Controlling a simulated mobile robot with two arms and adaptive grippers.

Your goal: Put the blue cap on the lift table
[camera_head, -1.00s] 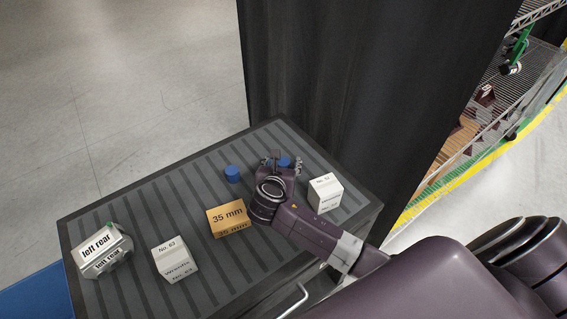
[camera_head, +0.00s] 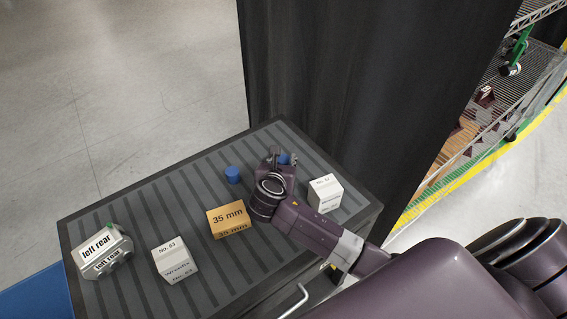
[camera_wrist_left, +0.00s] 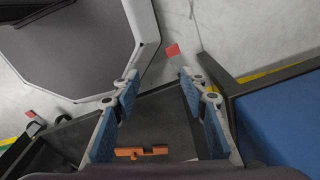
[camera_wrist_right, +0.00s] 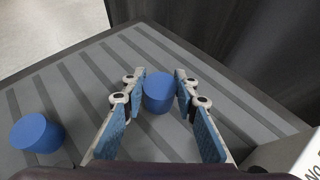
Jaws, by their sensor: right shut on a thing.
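One blue cap (camera_head: 284,158) is between the fingertips of my right gripper (camera_head: 283,157), which is shut on it at the far side of a dark ribbed table (camera_head: 205,172). The right wrist view shows this cap (camera_wrist_right: 158,92) with a finger pad on each side; I cannot tell whether it still touches the table. I cannot tell which surface is the lift table.
An orange "35 mm" box (camera_head: 228,219), white boxes (camera_head: 175,260) and (camera_head: 325,193), and a "left rear" part (camera_head: 101,249) stand on the table. A dark curtain (camera_head: 350,90) hangs behind. A blue surface (camera_head: 35,297) lies at lower left. A wire shelf (camera_head: 505,90) stands right.

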